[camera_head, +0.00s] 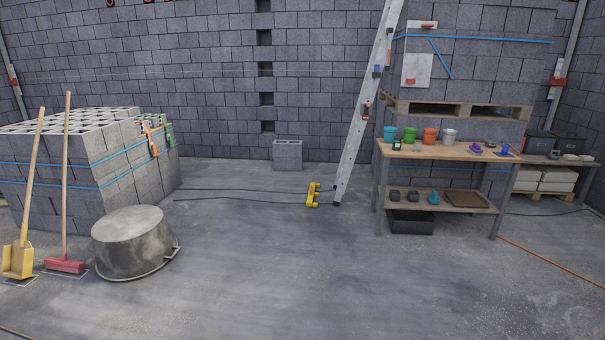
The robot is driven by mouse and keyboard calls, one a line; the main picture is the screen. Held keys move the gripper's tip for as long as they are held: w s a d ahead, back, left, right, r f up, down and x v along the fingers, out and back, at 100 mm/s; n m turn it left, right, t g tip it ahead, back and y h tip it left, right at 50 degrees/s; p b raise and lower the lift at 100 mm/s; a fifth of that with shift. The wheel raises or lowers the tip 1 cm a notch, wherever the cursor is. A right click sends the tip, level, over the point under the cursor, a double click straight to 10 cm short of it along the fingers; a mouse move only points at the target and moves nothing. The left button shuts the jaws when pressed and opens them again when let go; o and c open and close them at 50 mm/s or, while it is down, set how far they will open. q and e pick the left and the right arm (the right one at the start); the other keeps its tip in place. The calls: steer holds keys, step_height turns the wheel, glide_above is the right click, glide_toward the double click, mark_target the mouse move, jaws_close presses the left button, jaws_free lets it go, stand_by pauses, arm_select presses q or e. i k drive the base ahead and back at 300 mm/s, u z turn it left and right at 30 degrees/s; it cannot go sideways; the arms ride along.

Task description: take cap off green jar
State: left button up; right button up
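A wooden-topped workbench (470,153) stands at the right. A green cup-shaped container (410,135) stands upright on it, between a teal one (390,133) and an orange one (429,136). In front of the teal one is a small dark green jar-like item (397,145). It is too small to tell whether it has a cap. Neither of my grippers is in view.
A white container (449,136) and a purple item (477,148) are also on the bench. A ladder (366,105) leans left of it, with a yellow item (312,196) at its foot. The middle floor is clear.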

mark_target(396, 146)
steer(key=u, duration=0.3)
steer(key=i, duration=2.45)
steer(key=z, duration=0.15)
steer(key=i, duration=2.35)
steer(key=z, duration=1.5)
steer(key=i, duration=1.45)
steer(key=z, duration=0.75)
